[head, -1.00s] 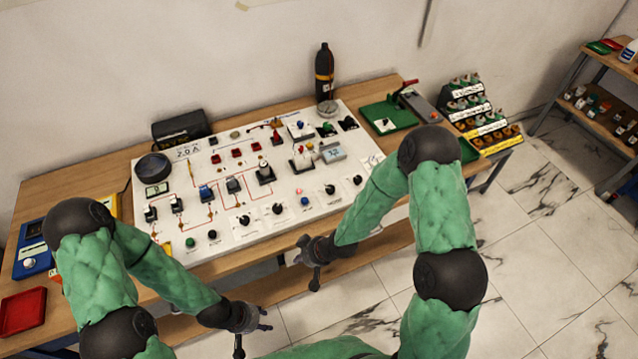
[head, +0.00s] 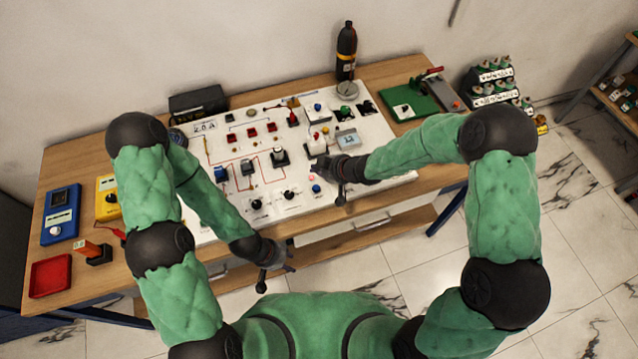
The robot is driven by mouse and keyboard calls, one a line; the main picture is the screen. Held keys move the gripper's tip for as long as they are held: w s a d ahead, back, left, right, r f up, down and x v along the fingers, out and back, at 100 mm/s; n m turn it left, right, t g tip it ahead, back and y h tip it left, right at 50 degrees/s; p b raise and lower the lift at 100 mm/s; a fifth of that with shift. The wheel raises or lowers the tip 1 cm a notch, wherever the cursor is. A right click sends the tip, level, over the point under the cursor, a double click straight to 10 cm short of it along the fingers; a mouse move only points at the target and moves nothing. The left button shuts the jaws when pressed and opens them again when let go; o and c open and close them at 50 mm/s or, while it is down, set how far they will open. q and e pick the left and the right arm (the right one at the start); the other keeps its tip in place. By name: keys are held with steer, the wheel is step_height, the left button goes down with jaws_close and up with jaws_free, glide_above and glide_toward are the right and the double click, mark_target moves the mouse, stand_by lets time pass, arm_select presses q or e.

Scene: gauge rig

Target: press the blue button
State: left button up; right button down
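A small round blue button (head: 316,188) sits near the front right of the white panel (head: 365,180), just below a small pink knob (head: 312,176). Another blue knob (head: 317,106) is on a white block at the back of the panel. My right gripper (head: 328,182) is over the panel's front right part, close beside the blue button; its fingers look spread and empty. I cannot tell its height or whether it touches anything. My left gripper (head: 275,275) is in front of the table, away from the panel, with its fingers spread and empty.
The panel holds several switches, black knobs (head: 289,195) and a grey meter (head: 347,139) near my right gripper. A black bottle (head: 346,55) stands behind. A green device (head: 410,103) is at right. A blue meter (head: 61,215) and red tray (head: 51,277) are at left.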

mark_target(317, 190)
steer(key=shift+f, duration=0.1)
step_height(317, 190, down, 8)
steer(key=b, duration=0.7)
steer(key=shift+f+b, duration=0.3)
steer(key=shift+b, duration=0.25)
steer(key=shift+f, duration=0.15)
stand_by(0.9)
steer(key=shift+f, duration=0.3)
steer(key=shift+f+b, duration=0.5)
steer(key=shift+b, duration=0.15)
stand_by(0.6)
steer(key=shift+r, duration=0.1)
steer(key=shift+r+p, duration=0.85)
steer(key=shift+p, duration=0.05)
